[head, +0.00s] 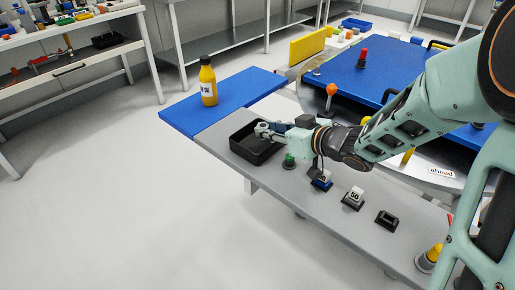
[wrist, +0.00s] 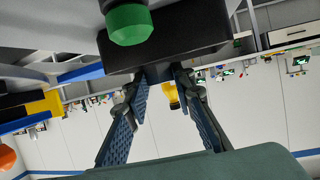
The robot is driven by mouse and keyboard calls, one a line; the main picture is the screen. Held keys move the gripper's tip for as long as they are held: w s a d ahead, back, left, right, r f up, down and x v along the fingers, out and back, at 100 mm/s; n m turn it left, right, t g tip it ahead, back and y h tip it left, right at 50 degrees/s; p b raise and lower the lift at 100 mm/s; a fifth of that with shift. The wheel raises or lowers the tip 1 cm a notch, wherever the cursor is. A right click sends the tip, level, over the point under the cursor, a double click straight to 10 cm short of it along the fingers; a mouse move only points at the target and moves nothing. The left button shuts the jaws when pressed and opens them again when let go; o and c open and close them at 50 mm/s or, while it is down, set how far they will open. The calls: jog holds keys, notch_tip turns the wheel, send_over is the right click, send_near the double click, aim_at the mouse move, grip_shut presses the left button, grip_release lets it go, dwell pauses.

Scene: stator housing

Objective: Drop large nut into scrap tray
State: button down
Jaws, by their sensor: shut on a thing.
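The scrap tray (head: 243,152) is a black open box on the grey bench, and it also shows as a dark block at the top of the wrist view (wrist: 205,32). My gripper (head: 263,131) is over the tray's opening, reaching in from the right. In the wrist view my two fingers (wrist: 164,74) converge on a small dark grey piece, the large nut (wrist: 159,71). The nut is mostly hidden by the fingertips and blends with the tray behind it. I cannot make out its height above the tray floor.
A green-topped button (head: 289,160) stands just beside the tray and shows close in the wrist view (wrist: 128,22). A yellow bottle (head: 208,85) stands on the blue mat (head: 235,95) behind. A labelled block (head: 353,197) and a black holder (head: 387,219) sit along the bench.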

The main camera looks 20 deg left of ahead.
jog(key=c, duration=1.5)
grip_release()
jog(key=shift+c, duration=0.2)
jog(key=v, duration=1.2)
jog(key=shift+w, duration=0.1)
